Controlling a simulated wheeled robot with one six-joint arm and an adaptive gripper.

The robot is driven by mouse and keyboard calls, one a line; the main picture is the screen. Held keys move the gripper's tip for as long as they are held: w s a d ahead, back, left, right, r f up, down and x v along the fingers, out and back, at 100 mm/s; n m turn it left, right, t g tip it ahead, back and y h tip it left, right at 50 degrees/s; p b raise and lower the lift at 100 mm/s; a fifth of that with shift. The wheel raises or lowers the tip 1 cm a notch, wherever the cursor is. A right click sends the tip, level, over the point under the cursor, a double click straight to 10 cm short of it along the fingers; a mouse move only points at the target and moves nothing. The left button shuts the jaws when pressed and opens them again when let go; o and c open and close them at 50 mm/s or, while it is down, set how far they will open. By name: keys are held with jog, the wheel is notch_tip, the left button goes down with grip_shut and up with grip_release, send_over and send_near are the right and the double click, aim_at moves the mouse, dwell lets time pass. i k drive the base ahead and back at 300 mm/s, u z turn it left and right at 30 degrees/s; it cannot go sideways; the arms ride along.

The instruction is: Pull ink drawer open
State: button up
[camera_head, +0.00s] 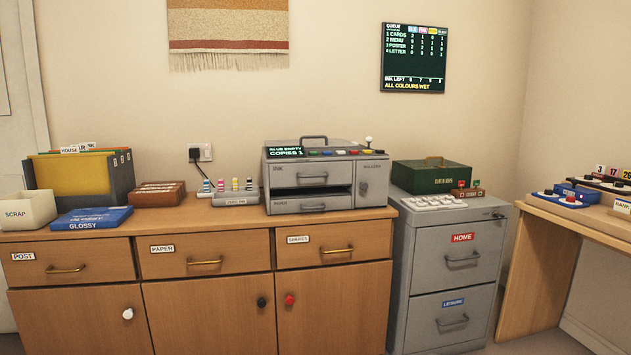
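The grey printing machine (325,176) stands on the right part of the wooden sideboard. Its upper front drawer, labelled INK (311,176), has a horizontal bar handle (313,177) and looks shut. A lower drawer labelled PAPER (311,204) sits below a dark slot. To the right is a panel labelled ROLLERS (373,178). The small display (285,153) on top reads what looks like "BLUE EMPTY" and "COPIES 1". My gripper is not in view.
A rack of small coloured bottles (235,196) stands left of the machine. A blue GLOSSY box (91,218), a SCRAP bin (27,210) and folders are further left. A grey filing cabinet (455,260) stands right of the sideboard, with a green DEEDS box (432,176) on it.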

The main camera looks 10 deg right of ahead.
aim_at(321, 172)
jog(key=u, duration=0.8)
jog(key=i, duration=1.1)
jog(key=z, duration=0.2)
